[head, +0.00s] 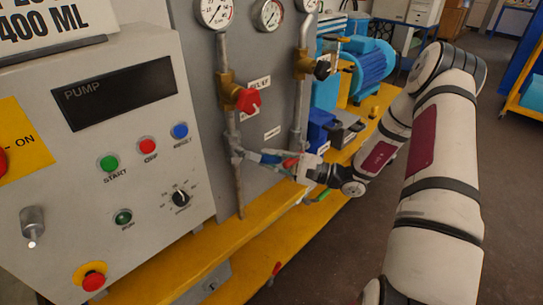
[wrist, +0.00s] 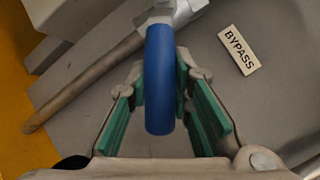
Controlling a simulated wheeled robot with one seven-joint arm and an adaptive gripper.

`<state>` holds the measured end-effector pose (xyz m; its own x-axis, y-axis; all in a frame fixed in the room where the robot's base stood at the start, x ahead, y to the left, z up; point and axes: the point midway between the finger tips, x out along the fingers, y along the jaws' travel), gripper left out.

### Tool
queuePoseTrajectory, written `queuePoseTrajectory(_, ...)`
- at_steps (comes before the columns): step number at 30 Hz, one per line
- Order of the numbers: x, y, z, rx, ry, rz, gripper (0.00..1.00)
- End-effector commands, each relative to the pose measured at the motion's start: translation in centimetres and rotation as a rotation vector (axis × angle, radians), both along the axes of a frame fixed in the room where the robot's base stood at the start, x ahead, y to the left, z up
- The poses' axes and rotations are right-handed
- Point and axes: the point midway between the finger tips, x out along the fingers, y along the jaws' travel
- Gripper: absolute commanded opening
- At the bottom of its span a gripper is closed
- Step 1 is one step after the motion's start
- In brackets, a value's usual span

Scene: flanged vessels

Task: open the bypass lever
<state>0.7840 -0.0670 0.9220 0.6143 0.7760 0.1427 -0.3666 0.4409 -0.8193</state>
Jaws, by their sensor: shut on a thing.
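The bypass lever (wrist: 160,85) has a blue handle and is fixed to a grey metal valve body (wrist: 182,10) at the top of the wrist view. My gripper (wrist: 163,100) has its green-padded fingers on either side of the blue handle and is shut on it. The BYPASS label (wrist: 239,53) is on the grey panel to the right of the handle. In the head view my gripper (head: 278,160) is at the lower pipe, and the blue lever (head: 268,158) shows only in part. The fingers hide some of it.
A red-handled valve (head: 246,100) sits higher on the same pipe. A vertical pipe (head: 301,90) with a black-knobbed valve (head: 322,70) stands to the right. The control panel (head: 110,140) is at left. A yellow frame (head: 200,262) runs below, and a blue motor (head: 370,70) is behind.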

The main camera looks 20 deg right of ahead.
Motion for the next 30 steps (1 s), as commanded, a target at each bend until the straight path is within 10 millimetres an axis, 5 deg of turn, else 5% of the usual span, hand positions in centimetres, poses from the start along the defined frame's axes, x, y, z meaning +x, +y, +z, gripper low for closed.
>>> queuePoseTrajectory(12,-0.9,2.3,-2.8,0.376,0.141,0.0,0.0)
queuePoseTrajectory(30,-2.3,6.1,-4.0,0.829,0.306,0.002,0.0)
